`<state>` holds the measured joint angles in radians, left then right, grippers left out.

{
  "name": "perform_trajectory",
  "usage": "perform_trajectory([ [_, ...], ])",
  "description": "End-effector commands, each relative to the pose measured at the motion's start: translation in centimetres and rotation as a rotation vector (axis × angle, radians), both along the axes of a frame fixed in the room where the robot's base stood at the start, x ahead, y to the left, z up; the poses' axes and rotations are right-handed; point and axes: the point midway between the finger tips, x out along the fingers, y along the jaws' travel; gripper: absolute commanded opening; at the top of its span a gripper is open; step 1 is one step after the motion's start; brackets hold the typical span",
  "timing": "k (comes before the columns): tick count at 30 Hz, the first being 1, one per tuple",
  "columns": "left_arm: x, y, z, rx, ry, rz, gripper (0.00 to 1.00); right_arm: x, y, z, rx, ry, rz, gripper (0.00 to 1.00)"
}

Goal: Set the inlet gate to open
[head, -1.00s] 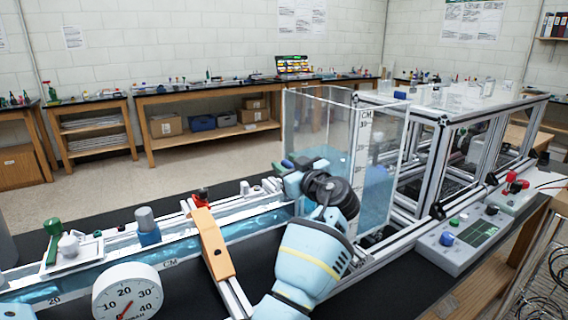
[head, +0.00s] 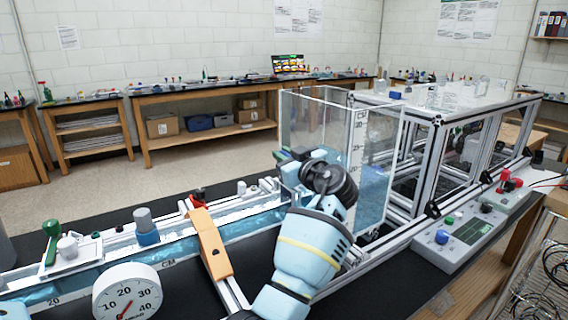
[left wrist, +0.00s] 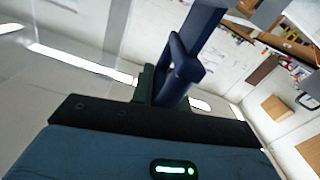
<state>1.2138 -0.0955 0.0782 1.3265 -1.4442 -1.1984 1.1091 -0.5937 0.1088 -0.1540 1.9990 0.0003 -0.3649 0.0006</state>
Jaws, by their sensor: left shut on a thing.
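My left gripper (head: 294,160) is at the left end of the clear tank (head: 378,150), where the long water channel (head: 250,222) meets it. My own wrist hides much of this spot in the head view. In the left wrist view a dark blue handle-like piece (left wrist: 186,65) with a loop stands up at my left gripper (left wrist: 165,88), beside a dark green part. It appears to be the inlet gate's handle, and the gripper is shut on it. The gate's plate cannot be made out, so its height is unclear.
An orange bracket (head: 209,243) spans the channel to the left of my arm. A round dial gauge (head: 127,293) stands in front of the channel. A grey control box (head: 462,238) sits at right. Dark bench top is clear between the bracket and my arm.

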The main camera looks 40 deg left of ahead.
Motion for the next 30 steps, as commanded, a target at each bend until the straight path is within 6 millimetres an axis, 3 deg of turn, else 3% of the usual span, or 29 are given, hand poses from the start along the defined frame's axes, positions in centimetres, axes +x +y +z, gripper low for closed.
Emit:
perform_trajectory([
  [1, 0.0, 0.0, 1.8, 0.001, -0.016, -0.004, 0.0, 0.4, 0.0, 0.5, 0.0, -0.01, 0.0, 0.24],
  [3, 0.0, 0.0, 2.7, 0.001, -0.016, -0.005, 0.0, 0.5, 0.0, 0.7, 0.0, -0.014, 0.001, 0.24],
  [11, 0.0, 0.0, 2.6, 0.003, -0.011, -0.006, 0.0, 0.2, -0.1, 0.4, -0.002, -0.008, 0.002, 0.24],
  [12, 0.0, 0.0, 2.6, 0.003, -0.011, -0.006, 0.17, 0.1, -0.1, 0.4, -0.003, -0.005, 0.002, 0.24],
  [17, 0.0, 0.0, 2.5, 0.002, -0.008, -0.004, 0.36, -0.5, -0.1, 0.2, -0.002, 0.007, 0.002, 0.24],
  [25, 0.0, -0.1, 2.4, 0.001, -0.006, -0.003, 0.36, -0.7, -0.1, 0.1, -0.002, 0.012, 0.002, 0.24],
  [30, -0.6, -1.6, 2.2, 0.001, -0.005, -0.005, 0.36, -0.9, -0.1, -0.3, -0.002, 0.018, 0.002, 0.24],
])
